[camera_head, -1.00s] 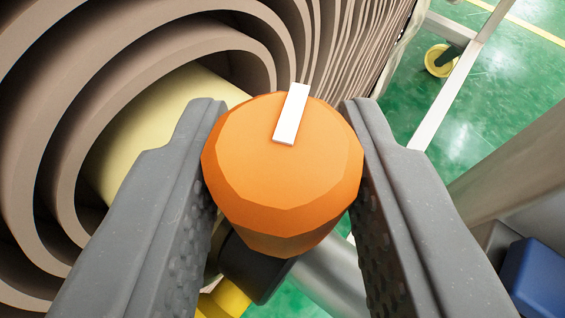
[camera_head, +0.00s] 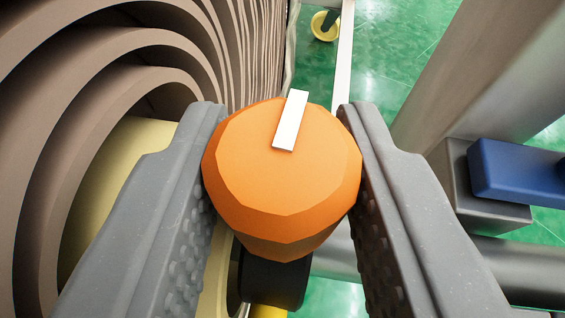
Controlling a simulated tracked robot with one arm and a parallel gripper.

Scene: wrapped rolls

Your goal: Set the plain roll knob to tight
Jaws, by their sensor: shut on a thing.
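The orange faceted knob (camera_head: 270,185) sits in the middle of the view. A white pointer mark (camera_head: 291,121) on its face points up and slightly right. My gripper (camera_head: 282,160) is shut on the knob, with one grey finger on its left side and one on its right. A black part (camera_head: 272,280) shows below and behind the knob. The brown roll (camera_head: 100,60), in curved layers around a pale yellow core (camera_head: 115,180), fills the left side. No tight or loose marking is visible.
A grey post (camera_head: 480,70) rises at the upper right, with a blue block (camera_head: 520,172) on a grey box (camera_head: 485,200) close to the right finger. The green floor (camera_head: 385,60) shows beyond, with a white rail (camera_head: 343,60) and a yellow wheel (camera_head: 324,27).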

